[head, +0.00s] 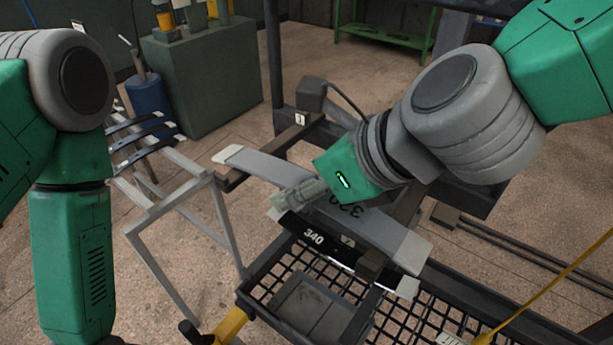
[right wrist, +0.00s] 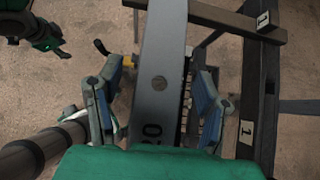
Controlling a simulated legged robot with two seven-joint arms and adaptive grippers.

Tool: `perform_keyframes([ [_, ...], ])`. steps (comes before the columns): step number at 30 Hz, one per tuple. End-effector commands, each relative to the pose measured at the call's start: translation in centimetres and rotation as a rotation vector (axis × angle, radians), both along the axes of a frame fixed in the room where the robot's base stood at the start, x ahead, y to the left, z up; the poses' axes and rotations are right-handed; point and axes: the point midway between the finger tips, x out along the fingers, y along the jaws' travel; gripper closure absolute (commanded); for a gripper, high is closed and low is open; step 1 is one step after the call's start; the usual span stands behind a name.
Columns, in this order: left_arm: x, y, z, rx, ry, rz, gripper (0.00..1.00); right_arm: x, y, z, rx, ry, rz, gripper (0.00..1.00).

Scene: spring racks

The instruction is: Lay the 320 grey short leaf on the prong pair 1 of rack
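The grey leaf marked 320 (head: 385,235) lies across the two dark prongs of the rack, its far end over the prong (head: 282,145) labelled 1 and its near end over the nearer prong (head: 370,264). My right gripper (head: 285,200) is at the middle of the leaf. In the right wrist view its fingers (right wrist: 160,105) stand apart on either side of the leaf (right wrist: 160,50), with gaps between. A black leaf marked 340 (head: 318,240) lies just in front, partly hidden. My left arm hangs at the left; a green and black end (right wrist: 45,38), probably my left gripper, is small in the right wrist view.
A black mesh basket (head: 265,290) with a grey tray sits below the prongs. A light metal stand (head: 165,205) holding several dark curved leaves is at left. A green cabinet (head: 205,85) and blue drum (head: 147,95) stand behind. A yellow cord (head: 545,290) crosses the right.

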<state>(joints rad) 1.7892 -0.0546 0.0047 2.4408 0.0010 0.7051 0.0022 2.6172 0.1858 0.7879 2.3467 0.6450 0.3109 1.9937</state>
Motion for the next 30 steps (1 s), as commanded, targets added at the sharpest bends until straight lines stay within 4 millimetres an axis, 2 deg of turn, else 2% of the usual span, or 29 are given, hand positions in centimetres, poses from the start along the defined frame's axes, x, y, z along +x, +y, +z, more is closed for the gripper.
perform_keyframes([
  [10, -0.2, 0.0, 0.0, 0.000, -0.002, 0.000, 0.60, -0.2, -0.2, 0.0, -0.003, 0.004, 0.000, 0.37],
  [21, -0.2, 0.0, 0.0, 0.000, -0.002, 0.000, 0.60, -2.3, -3.0, 3.9, -0.001, -0.003, -0.001, 0.37],
  [30, -0.1, 0.0, 0.0, 0.000, -0.002, 0.000, 0.60, -3.0, -4.1, 5.1, -0.002, 0.003, 0.000, 0.37],
])
